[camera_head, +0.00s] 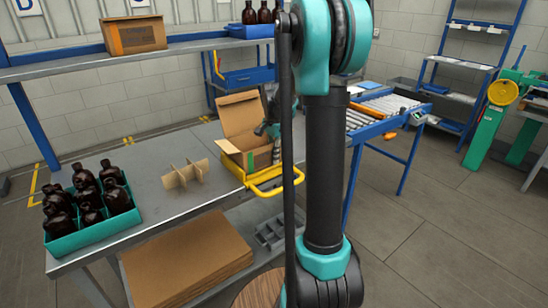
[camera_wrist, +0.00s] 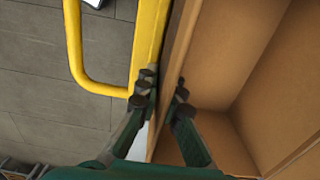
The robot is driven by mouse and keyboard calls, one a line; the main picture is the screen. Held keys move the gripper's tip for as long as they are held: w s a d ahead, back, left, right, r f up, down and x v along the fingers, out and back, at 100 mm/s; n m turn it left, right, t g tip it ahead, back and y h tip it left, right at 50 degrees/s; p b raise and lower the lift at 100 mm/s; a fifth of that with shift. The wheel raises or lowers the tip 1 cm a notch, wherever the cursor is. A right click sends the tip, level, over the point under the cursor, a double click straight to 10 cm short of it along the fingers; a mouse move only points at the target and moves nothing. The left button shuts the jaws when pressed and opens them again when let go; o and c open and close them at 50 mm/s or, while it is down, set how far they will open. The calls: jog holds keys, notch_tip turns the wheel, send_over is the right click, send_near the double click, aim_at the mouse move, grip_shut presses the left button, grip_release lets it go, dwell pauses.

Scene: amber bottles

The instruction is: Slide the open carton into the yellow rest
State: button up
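The open carton (camera_head: 243,125) stands at the right end of the table, with its flap raised at the back. The yellow rest (camera_head: 235,170) runs along its near side, and its looped bar juts toward the front right. My gripper (camera_head: 268,130) is at the carton's right side, partly hidden by my arm. In the wrist view, the fingers of my gripper (camera_wrist: 162,95) straddle a wall of the carton (camera_wrist: 225,45), one inside and one outside, closed closely on it. The yellow rest (camera_wrist: 147,45) lies just outside that wall. How fully the carton sits in the rest is unclear.
A teal crate (camera_head: 95,233) of amber bottles stands at the table's left. A cardboard divider (camera_head: 185,174) stands between it and the carton. Flat cardboard (camera_head: 190,260) lies on the lower shelf. A roller conveyor (camera_head: 385,108) is behind to the right.

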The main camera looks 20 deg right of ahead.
jog(key=o, duration=0.4)
notch_tip(320, 180, up, 12)
jog(key=shift+r, duration=0.1)
dwell(0.4)
jog(key=shift+s, duration=0.1)
